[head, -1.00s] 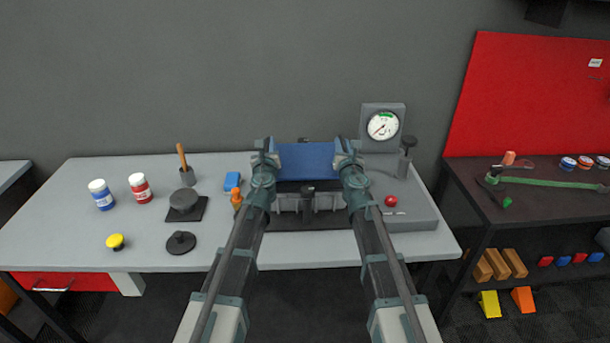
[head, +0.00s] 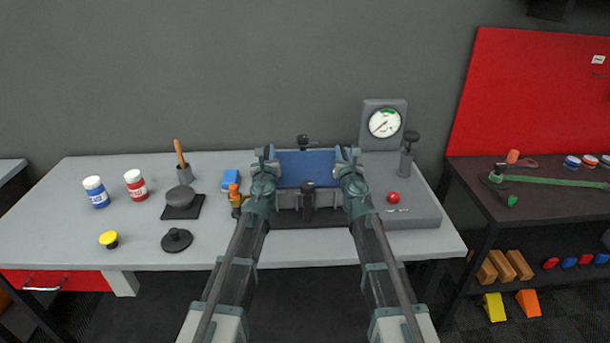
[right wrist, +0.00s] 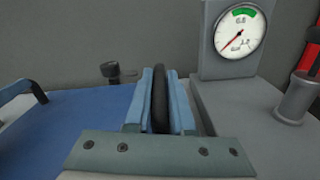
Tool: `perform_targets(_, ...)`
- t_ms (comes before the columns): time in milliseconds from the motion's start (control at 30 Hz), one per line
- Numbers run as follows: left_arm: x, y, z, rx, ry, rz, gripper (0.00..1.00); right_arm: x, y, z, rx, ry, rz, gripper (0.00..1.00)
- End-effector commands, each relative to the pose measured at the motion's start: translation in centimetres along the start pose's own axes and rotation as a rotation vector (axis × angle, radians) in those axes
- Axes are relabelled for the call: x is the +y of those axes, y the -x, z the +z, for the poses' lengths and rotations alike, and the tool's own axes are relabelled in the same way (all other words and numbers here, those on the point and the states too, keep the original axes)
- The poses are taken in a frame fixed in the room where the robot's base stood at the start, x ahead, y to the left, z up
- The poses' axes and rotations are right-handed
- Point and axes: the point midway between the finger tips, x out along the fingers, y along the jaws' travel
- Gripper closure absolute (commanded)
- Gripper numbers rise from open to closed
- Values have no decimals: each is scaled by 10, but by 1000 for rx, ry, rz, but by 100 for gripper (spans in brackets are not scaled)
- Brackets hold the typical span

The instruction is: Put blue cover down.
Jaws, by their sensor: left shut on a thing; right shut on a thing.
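The blue cover (head: 306,167) is held level between my two grippers above the grey roller unit on the table. It also shows in the right wrist view (right wrist: 75,125), to the left of the jaws. My left gripper (head: 264,156) is shut at the cover's left end. My right gripper (head: 347,156) is shut at its right end; in the right wrist view its jaws (right wrist: 160,100) close on a dark handle. The roller unit (head: 290,201) is partly hidden below the cover, so I cannot tell whether they touch.
A gauge (head: 384,123) and a dark-topped lever (head: 408,150) stand right of the cover, near a red knob (head: 393,197). A blue block (head: 231,180) and an orange-topped item (head: 235,194) sit close on the left. Bottles (head: 96,192) stand farther left.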

Motion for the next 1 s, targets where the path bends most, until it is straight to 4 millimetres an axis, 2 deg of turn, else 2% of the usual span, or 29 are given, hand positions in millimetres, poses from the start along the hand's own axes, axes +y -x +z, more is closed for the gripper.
perform_targets(33, -1, 0, -6, 1, 2, -3, 100, 1, 0, -6, 1, -2, 4, 100)
perform_targets(67, -1, 0, -3, 1, 2, -3, 73, 2, 0, -3, 1, -2, 4, 73)
perform_targets(200, -1, 0, -2, 0, 1, -2, 48, 1, 0, -2, 0, -2, 2, 48)
perform_targets(500, 0, 0, -2, 0, 0, -1, 48, 0, 0, -2, 0, -1, 1, 48)
perform_targets(667, 0, 8, -2, 0, 0, -1, 48, 0, 0, -2, 0, 0, 0, 48)
perform_targets(867, 0, 35, -2, 0, 0, -1, 48, 0, 0, -2, 0, 0, 0, 48)
perform_targets(1000, 1, 62, -2, 0, 0, -1, 48, 0, 0, -2, 0, 0, 0, 48)
